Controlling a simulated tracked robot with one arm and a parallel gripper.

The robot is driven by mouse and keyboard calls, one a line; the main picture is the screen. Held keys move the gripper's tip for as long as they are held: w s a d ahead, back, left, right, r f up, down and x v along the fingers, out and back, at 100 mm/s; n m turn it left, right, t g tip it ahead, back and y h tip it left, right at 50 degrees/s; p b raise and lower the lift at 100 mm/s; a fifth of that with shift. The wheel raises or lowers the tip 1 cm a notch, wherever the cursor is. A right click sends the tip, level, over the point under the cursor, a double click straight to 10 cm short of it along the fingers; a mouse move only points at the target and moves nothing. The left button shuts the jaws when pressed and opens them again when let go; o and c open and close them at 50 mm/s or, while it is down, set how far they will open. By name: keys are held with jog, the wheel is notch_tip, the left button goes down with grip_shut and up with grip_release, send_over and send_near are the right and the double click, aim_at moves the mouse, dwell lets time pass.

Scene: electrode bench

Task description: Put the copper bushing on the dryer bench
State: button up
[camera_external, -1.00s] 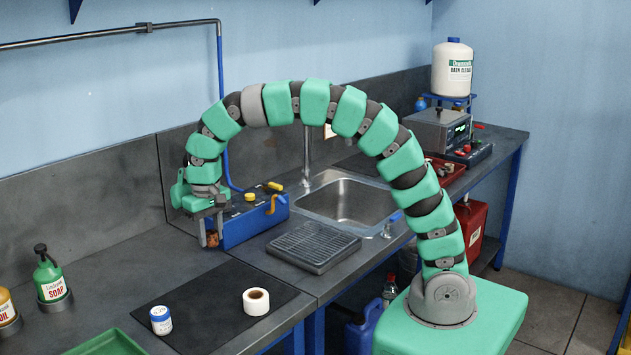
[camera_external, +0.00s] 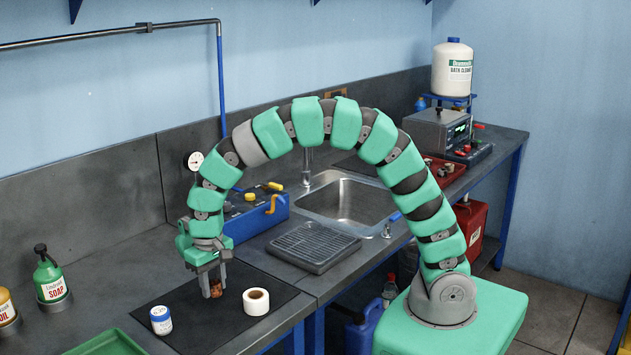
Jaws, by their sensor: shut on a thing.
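The copper bushing (camera_external: 216,291) is small and brownish and sits between the fingers of my gripper (camera_external: 214,286). My gripper points down and is shut on it. I cannot tell whether the bushing touches the mat. The fingers hide part of the bushing. No label shows which worktop is the dryer bench.
A green tray (camera_external: 105,343) is at the front left. A blue box (camera_external: 262,213), a drain rack (camera_external: 314,246) and a sink (camera_external: 348,202) are farther back. The mat's front part is clear.

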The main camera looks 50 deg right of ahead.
aim_at(213, 283)
jog(key=shift+f, duration=1.25)
jog(key=shift+f, duration=0.1)
jog(key=o, duration=1.2)
notch_tip(213, 283, up, 12)
jog(key=shift+r, duration=0.1)
